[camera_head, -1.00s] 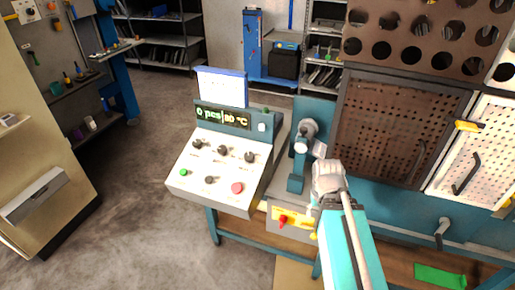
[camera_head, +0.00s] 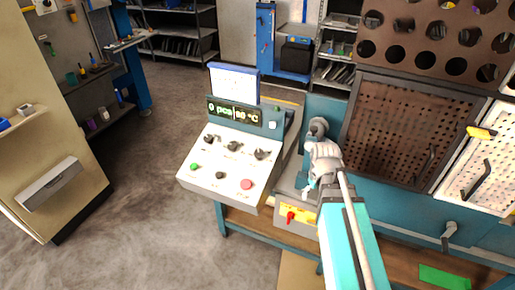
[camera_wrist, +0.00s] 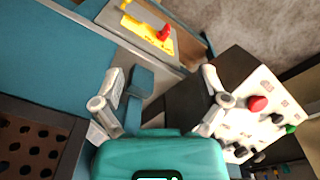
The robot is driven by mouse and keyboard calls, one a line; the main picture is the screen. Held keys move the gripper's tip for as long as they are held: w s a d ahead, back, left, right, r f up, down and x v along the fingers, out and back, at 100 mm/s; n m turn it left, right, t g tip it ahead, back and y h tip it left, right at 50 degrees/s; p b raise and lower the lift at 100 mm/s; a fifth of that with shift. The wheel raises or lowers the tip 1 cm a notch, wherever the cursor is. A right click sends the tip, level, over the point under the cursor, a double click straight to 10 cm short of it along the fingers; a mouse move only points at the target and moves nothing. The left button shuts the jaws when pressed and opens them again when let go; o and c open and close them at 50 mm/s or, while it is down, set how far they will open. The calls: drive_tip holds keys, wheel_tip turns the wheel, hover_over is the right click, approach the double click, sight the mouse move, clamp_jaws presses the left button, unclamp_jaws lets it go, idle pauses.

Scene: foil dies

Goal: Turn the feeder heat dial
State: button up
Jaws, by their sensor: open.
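A sloped white control panel (camera_head: 232,165) stands left of my gripper in the head view. It carries three black dials in its upper row: left (camera_head: 210,140), middle (camera_head: 234,147) and right (camera_head: 262,155). Their labels are too small to read, so I cannot tell which is the feeder heat dial. The display (camera_head: 235,113) above them reads about "0 pcs | 80 °C". My gripper (camera_wrist: 161,82) is open and empty, its fingers spread apart. In the wrist view, the panel (camera_wrist: 262,118) lies right of the fingers, apart from them.
A green button (camera_head: 194,166), a smaller black knob (camera_head: 220,175) and a red button (camera_head: 246,184) sit below the dials. A yellow plate with a red switch (camera_head: 291,216) is on the bench front. A perforated brown door (camera_head: 400,125) stands right of my arm.

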drive_tip(key=w+a+r+n+t+p, duration=0.1)
drive_tip(key=w+a+r+n+p, duration=0.5)
drive_tip(key=w+a+r+n, duration=0.35)
wheel_tip(320, 180, up, 3)
drive_tip(key=n+t+p, duration=0.1)
drive_tip(key=n+p, duration=0.4)
drive_tip(key=n, duration=0.2)
hover_over(259, 152)
drive_tip(key=s, duration=0.4)
drive_tip(key=shift+w+d+f+t+y, duration=0.2)
drive_tip(key=shift+w+d+t+y, duration=0.1)
drive_tip(key=shift+d, duration=0.1)
drive_tip(key=shift+f+b, duration=0.15)
drive_tip(key=shift+b, duration=0.3)
drive_tip(key=b+x, duration=1.3)
drive_tip(key=shift+f, duration=0.25)
